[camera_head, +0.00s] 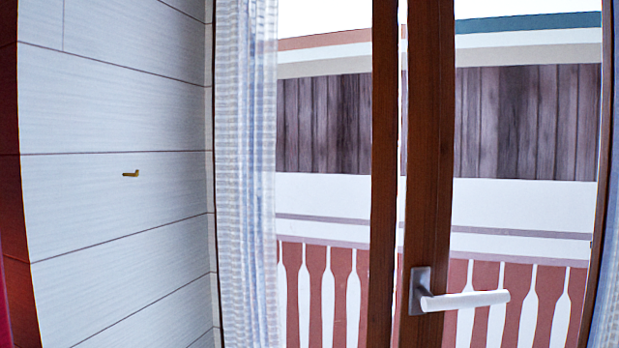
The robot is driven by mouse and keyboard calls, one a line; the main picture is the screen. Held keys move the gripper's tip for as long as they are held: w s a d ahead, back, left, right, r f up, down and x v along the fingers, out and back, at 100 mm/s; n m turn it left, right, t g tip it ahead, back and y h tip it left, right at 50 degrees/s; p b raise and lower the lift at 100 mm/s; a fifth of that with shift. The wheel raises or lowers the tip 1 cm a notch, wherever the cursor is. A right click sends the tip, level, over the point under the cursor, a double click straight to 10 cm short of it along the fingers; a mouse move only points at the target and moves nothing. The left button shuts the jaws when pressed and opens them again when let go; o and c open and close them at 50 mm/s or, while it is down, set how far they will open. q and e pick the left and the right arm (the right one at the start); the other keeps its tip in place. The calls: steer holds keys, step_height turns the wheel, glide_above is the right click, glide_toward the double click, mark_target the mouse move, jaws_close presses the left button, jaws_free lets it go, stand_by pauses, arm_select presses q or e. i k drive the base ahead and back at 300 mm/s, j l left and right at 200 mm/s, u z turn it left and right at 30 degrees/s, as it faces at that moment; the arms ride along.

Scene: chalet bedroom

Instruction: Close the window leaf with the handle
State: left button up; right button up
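The window leaf (428,160) has a brown wooden frame and clear glass, and stands in the right half of the head view. Its silver handle (465,300) is mounted low on the leaf's left upright, with the lever pointing right, roughly level. Another brown upright (384,170) stands just left of it, with a narrow gap showing between the two. I cannot tell how far the leaf is open. Neither of my grippers is in view.
A pale sheer curtain (246,170) hangs left of the window, and another curtain edge (608,290) shows at the far right. A white panelled wall (115,110) with a small brass hook (131,174) is at left. A red-brown balcony railing (317,295) lies outside.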

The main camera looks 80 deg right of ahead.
mark_target(431, 53)
steer(key=i, duration=0.5)
steer(key=z, duration=4.15)
